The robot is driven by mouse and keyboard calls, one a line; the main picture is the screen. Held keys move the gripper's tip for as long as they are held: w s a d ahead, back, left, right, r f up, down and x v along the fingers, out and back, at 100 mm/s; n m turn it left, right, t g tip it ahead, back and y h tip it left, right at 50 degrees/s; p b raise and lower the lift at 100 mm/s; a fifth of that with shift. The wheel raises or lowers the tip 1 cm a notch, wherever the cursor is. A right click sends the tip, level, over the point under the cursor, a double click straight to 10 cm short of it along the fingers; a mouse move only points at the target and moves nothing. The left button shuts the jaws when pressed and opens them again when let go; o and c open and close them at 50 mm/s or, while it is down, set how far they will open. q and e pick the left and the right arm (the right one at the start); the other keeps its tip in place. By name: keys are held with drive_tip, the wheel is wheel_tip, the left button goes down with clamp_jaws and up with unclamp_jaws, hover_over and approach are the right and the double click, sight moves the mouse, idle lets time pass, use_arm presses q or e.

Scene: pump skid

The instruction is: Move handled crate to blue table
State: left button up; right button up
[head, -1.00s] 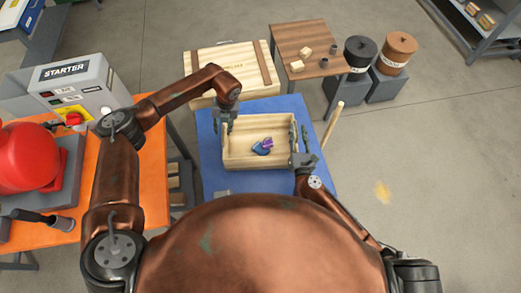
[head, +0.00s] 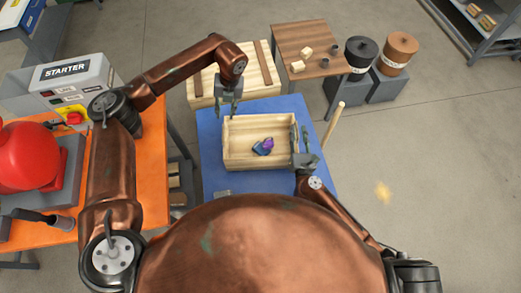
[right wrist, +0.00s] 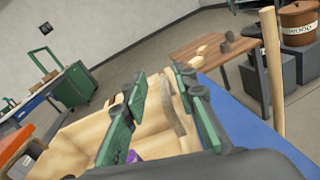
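The handled crate (head: 258,164) is a pale wooden open box resting on the blue table (head: 211,150). A blue and purple object (head: 263,147) lies inside it. My left gripper (head: 229,112) is open and empty, with its fingers pointing down near the crate's back left corner. My right gripper (head: 299,138) is at the crate's right end. In the right wrist view its two green fingers (right wrist: 160,128) stand apart on either side of the crate's end wall (right wrist: 182,112), one over the inside and one outside. No firm grip shows.
A wooden chest (head: 255,80) and a brown table (head: 312,42) with small blocks stand behind. An orange bench (head: 152,170) with a starter box (head: 70,85) is at the left. A wooden pole (head: 333,124) rises by the right edge. Floor at the right is clear.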

drive_tip(key=s, duration=1.2)
drive_tip(key=shift+d, duration=0.45)
